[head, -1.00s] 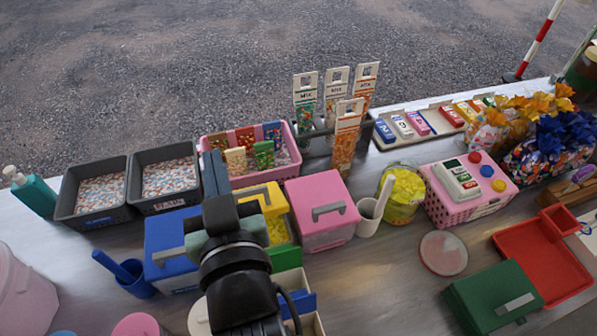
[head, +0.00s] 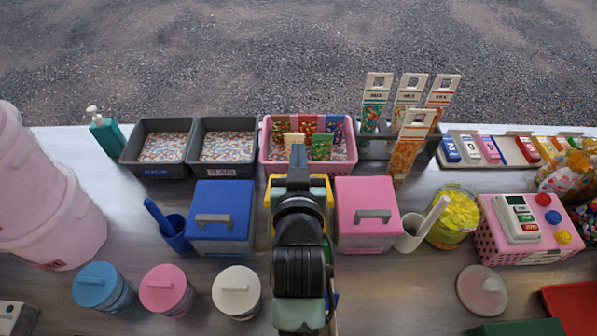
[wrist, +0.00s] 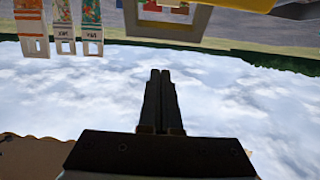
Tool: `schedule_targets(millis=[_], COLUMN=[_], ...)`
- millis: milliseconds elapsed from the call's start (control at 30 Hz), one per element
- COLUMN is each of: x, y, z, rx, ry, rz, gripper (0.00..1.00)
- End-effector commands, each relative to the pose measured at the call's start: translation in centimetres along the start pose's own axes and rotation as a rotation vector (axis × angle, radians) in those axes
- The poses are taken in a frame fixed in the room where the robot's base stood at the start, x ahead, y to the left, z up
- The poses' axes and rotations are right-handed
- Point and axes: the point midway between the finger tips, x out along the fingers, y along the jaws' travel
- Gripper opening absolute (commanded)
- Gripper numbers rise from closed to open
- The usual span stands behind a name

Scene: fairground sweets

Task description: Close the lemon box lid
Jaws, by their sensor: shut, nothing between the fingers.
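The lemon box is the yellow one between the blue and pink boxes. In the head view my arm hides most of it, and only yellow edges (head: 268,196) show on both sides. How far its lid stands open cannot be told now. In the wrist view a yellow panel (wrist: 245,4), probably the lid, shows at the top right edge, apart from the fingers. My gripper (wrist: 160,74) is shut and empty, seen against the sky. In the head view its fingertips are hidden by my arm.
A blue box (head: 221,222) and a pink box (head: 366,208), both lidded, stand close on either side. A pink basket (head: 264,148) of packets is behind. Tall cards (head: 409,145) stand at the back right. A white scoop cup (head: 411,235) stands by the pink box.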

Motion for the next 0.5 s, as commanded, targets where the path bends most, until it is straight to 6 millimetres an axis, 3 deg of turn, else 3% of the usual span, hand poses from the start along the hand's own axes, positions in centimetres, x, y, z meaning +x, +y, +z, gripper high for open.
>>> schedule_targets(millis=[33, 200, 500], x=[-0.6, -1.2, -1.5], y=[0.0, 0.0, 0.0], z=[1.3, 3.0, 3.7], rx=[0.000, 0.000, 0.000], ry=[-0.013, -0.008, -0.005], rz=[0.000, 0.000, 0.000], gripper=[0.00, 0.00, 0.00])
